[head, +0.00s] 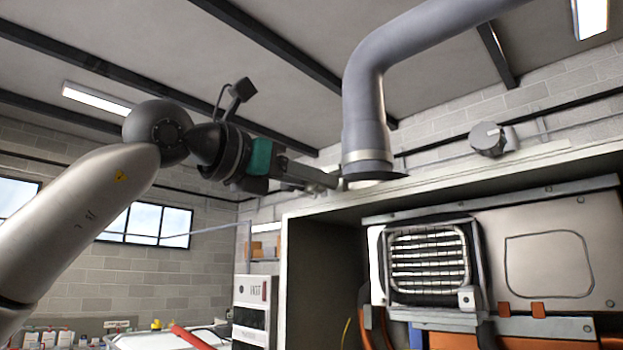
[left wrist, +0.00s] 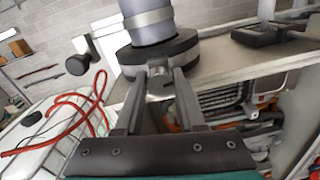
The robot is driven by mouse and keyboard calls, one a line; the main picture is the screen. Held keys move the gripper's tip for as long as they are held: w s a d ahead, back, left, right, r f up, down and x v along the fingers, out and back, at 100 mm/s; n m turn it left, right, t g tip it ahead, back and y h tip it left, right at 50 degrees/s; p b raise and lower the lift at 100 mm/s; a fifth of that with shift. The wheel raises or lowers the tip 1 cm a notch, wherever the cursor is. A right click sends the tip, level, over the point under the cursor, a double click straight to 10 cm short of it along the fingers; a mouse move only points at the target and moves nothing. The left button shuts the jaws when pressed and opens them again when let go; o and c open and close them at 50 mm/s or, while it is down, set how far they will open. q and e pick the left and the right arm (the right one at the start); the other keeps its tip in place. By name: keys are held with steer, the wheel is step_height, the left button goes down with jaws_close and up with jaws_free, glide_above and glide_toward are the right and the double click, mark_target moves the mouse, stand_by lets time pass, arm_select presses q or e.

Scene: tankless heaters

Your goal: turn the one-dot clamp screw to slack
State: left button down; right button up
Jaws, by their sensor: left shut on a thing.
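A grey flue pipe (head: 366,105) comes down to a dark collar (head: 370,170) on top of the heater cabinet. A lighter band goes around the pipe just above the collar. My left gripper (head: 338,184) reaches in from the left to the collar's near left side. In the left wrist view the gripper (left wrist: 160,78) has its two fingers on either side of a small grey metal screw (left wrist: 158,86) at the dark collar (left wrist: 172,50), and is shut on it. I see no dot mark, so I cannot tell which screw this is. My right gripper is not in view.
The open heater cabinet (head: 318,212) stands below, with a finned block (head: 428,262) and orange pipes inside. A round grey fitting (head: 487,138) sits behind the cabinet top. A red hose (left wrist: 98,100) lies on a white surface at left. Open air surrounds my left arm.

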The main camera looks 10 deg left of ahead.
arm_select(q)
steer(key=n+b, duration=0.2)
steer(key=n, duration=0.1)
steer(key=shift+b, duration=0.3)
steer(key=shift+n+b, duration=1)
steer(key=shift+n, duration=0.9)
steer(key=shift+r, duration=0.1)
steer(key=c, duration=0.6)
jaws_free()
steer(key=shift+o, duration=0.4)
steer(key=shift+f, duration=0.2)
